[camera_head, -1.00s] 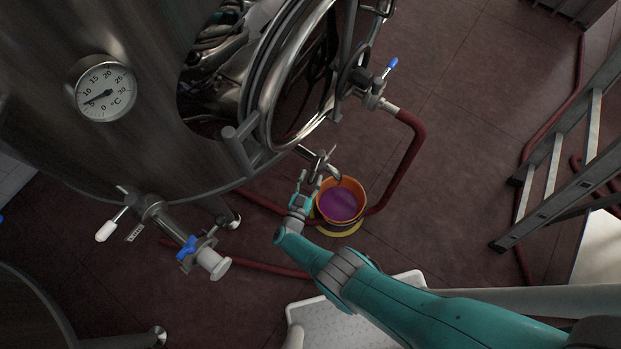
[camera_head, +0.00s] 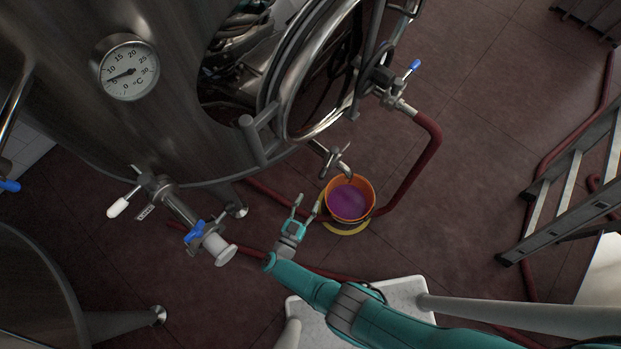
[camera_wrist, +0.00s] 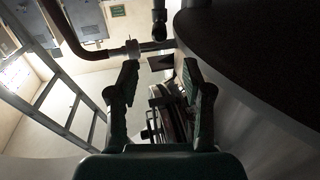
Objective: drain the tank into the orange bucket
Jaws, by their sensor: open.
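The steel tank (camera_head: 150,110) fills the upper left of the head view, with its round door open. A small tap (camera_head: 333,160) sticks out below the door, its spout over the orange bucket (camera_head: 373,203). The bucket stands on the floor and holds purple liquid (camera_head: 348,202). My gripper (camera_head: 307,206) is open and empty, just left of the bucket and below the tap, apart from the tap. In the wrist view the open fingers (camera_wrist: 160,85) have nothing between them. Whether liquid is running from the spout is too small to tell.
A white-handled, blue-levered valve outlet (camera_head: 205,238) juts from the tank at left. A blue-handled valve (camera_head: 397,90) feeds a red hose (camera_head: 432,150) right of the bucket. A ladder (camera_head: 575,170) stands at right. A white step (camera_head: 400,290) lies under my arm. Floor between bucket and ladder is clear.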

